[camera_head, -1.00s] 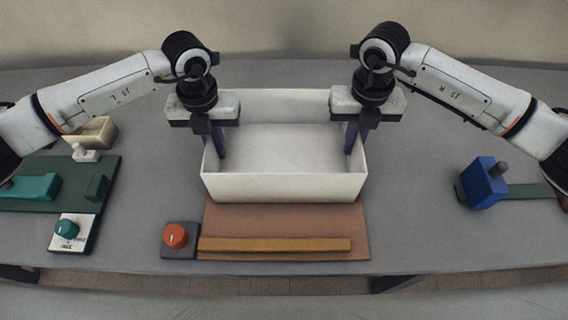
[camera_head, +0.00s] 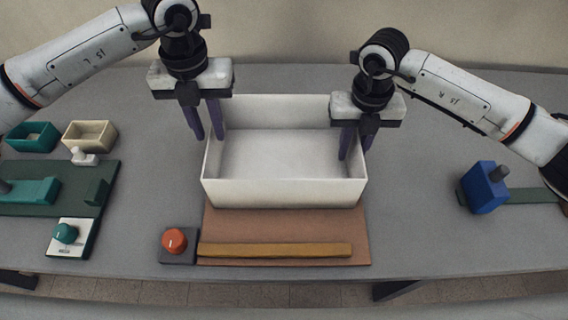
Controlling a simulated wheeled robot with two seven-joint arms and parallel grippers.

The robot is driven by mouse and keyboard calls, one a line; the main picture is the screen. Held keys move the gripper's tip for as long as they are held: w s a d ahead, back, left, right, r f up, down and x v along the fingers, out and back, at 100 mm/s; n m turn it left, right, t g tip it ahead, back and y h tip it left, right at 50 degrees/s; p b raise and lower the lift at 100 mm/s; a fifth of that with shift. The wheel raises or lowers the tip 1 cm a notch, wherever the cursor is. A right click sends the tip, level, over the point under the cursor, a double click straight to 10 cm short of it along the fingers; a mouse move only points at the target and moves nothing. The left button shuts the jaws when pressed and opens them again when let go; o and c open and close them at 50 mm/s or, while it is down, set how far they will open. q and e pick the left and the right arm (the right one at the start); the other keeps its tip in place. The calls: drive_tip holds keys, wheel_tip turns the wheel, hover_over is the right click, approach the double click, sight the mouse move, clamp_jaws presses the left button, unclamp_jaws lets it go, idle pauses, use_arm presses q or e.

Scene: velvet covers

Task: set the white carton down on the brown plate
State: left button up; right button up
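The white carton (camera_head: 284,194) is an open, empty box in the middle of the table. Its front covers the back part of the brown plate (camera_head: 285,228); how far the plate runs under it is hidden. My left gripper (camera_head: 205,121) is open at the carton's left wall, its fingers apart and raised near the rim, one outside to the left. My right gripper (camera_head: 357,140) is at the right wall, one finger inside the carton and the other at the wall's far side, with a gap between them.
A yellow bar (camera_head: 275,250) lies along the plate's front. An orange knob (camera_head: 174,240) stands left of it. A green fixture (camera_head: 50,188), teal bin (camera_head: 32,137) and beige bin (camera_head: 90,135) are at left. A blue block (camera_head: 483,187) is at right.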

use_arm(q)
wheel_tip(320, 180, up, 3)
drive_tip(key=shift+r, duration=0.2)
use_arm(e)
drive_tip(key=shift+r, duration=0.2)
wheel_tip(320, 180, up, 12)
drive_tip(key=shift+f, duration=0.2)
idle(0.4)
